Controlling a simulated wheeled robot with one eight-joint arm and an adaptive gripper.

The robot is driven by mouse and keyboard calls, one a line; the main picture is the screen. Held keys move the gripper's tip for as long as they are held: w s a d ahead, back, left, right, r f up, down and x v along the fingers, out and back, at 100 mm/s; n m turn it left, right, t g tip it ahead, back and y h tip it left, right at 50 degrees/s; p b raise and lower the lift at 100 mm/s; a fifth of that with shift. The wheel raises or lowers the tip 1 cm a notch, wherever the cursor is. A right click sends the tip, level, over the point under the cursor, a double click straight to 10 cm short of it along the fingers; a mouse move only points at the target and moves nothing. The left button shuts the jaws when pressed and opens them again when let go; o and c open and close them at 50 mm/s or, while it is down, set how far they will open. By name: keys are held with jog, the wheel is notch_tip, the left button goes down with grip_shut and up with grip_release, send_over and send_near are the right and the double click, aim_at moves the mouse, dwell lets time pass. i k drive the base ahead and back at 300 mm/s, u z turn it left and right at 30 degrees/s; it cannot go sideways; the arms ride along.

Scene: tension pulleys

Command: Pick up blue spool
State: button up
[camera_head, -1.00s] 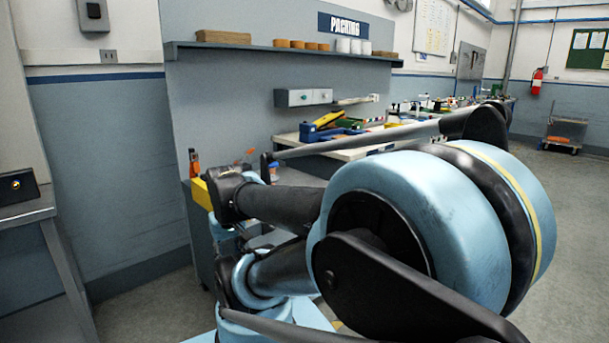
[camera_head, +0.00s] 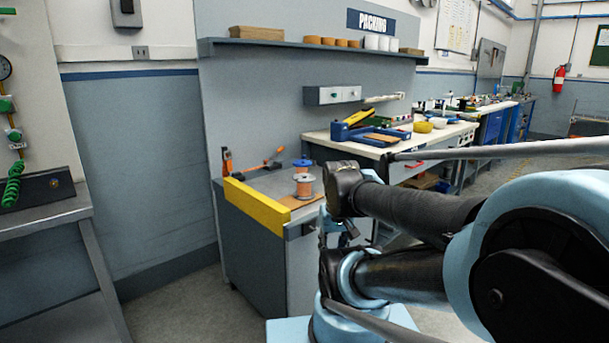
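A small spool with a blue top, which looks like the blue spool (camera_head: 303,163), stands toward the back of the grey cabinet's top. A copper-orange spool (camera_head: 304,186) stands just in front of it and hides its lower part. My arm fills the right side of the view. What looks like my gripper (camera_head: 337,231) is a small dark shape under the arm links, at the cabinet's right front edge and apart from the spools. Its fingers are too small and too covered to read. I see nothing clearly held in it.
The grey cabinet (camera_head: 255,254) has a yellow front-left edge (camera_head: 257,206) and an orange clamp-like tool (camera_head: 262,164) on top. A packing bench (camera_head: 322,137) with a blue-and-yellow tool stands behind on the right. A metal table (camera_head: 42,219) is at the left, with open floor between.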

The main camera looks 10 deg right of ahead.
aim_at(302, 166)
jog(key=z, duration=0.05)
jog(key=i, duration=1)
jog(key=u, duration=0.05)
